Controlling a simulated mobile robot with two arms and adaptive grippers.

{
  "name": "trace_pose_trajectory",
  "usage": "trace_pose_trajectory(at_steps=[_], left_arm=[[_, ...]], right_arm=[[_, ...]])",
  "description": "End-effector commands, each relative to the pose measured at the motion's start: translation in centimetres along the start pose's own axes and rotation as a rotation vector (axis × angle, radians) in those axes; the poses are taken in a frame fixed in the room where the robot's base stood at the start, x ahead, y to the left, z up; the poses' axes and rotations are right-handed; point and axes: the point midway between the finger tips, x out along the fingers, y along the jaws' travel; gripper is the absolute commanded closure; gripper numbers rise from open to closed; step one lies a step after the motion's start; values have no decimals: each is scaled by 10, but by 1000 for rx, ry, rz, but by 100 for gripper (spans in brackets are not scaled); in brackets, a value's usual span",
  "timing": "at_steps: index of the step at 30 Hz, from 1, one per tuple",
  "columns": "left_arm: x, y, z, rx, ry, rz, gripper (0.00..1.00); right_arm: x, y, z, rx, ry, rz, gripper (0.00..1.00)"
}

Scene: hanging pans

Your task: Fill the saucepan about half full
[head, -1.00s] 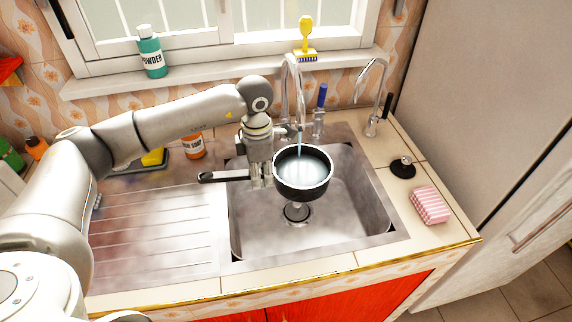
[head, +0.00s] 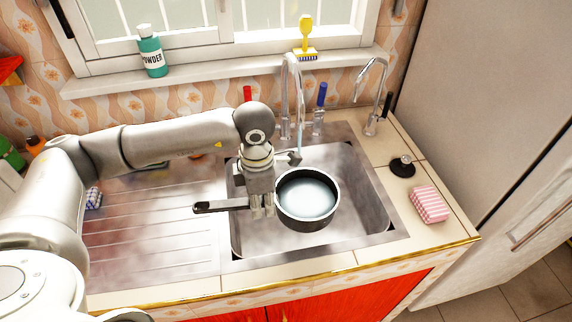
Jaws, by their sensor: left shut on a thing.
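The black saucepan (head: 290,218) hangs level over the sink (head: 345,225), with pale, clear water inside; its exact level is hard to judge. My left gripper (head: 262,208) points down and is shut on the saucepan's handle (head: 222,206), close to the pan's body. The tall curved tap (head: 287,85) stands behind the pan. A thin stream of water (head: 299,138) falls from its spout behind the pan's far rim, apart from the pan's opening. My right gripper is out of view.
A red-topped lever (head: 247,93) and a blue-topped lever (head: 320,108) flank the tap. A second, smaller tap (head: 372,95), a black plug (head: 402,167) and a pink striped sponge (head: 430,204) are on the right. The draining board (head: 150,240) is mostly clear.

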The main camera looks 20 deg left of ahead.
Motion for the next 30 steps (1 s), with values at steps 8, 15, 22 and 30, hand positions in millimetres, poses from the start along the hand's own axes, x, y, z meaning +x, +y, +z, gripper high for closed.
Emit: trace_pose_trajectory(at_steps=[8, 15, 22, 30], left_arm=[[-9, -8, 0, 1, -4, 2, 100], [-20, -22, -2, 1, -5, 2, 100], [-31, -35, -4, 1, -3, 1, 100], [-44, -50, -5, 2, -4, 2, 100]], right_arm=[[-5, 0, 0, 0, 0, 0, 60], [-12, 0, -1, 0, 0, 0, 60], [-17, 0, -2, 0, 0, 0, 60], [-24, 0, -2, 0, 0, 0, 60]])
